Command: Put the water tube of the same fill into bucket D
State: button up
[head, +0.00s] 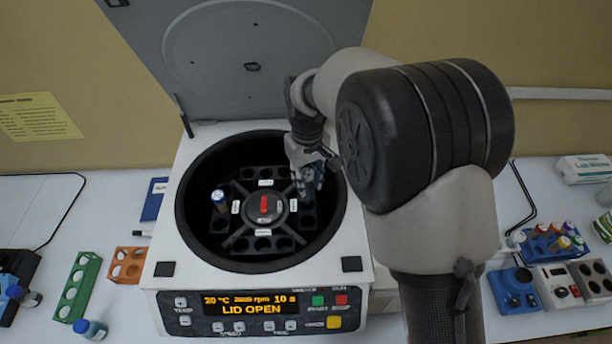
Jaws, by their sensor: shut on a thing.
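The centrifuge (160,248) stands with its lid (240,50) up and its display reading LID OPEN. Inside, a four-armed rotor with a red knob (264,204) carries several dark buckets. My gripper (308,185) is inside the bowl, over the right bucket (308,214), and is shut. The tube it holds is mostly hidden by the fingers, and I cannot tell its fill or whether it touches the bucket. The bucket letters are too small to read.
A green rack (80,285) and an orange rack (127,264) stand left of the centrifuge, near a blue-capped bottle (92,329). A blue rack of capped tubes (545,246) and small devices stand at the right. The bowl wall and raised lid are close to my gripper.

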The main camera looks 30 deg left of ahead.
aim_at(307, 173)
jog(key=shift+f+b, duration=2.25)
jog(key=shift+f, duration=1.5)
jog(key=o, duration=1.2)
jog(key=shift+c, duration=0.2)
notch_tip(307, 173, up, 12)
jog(key=shift+r, duration=0.1)
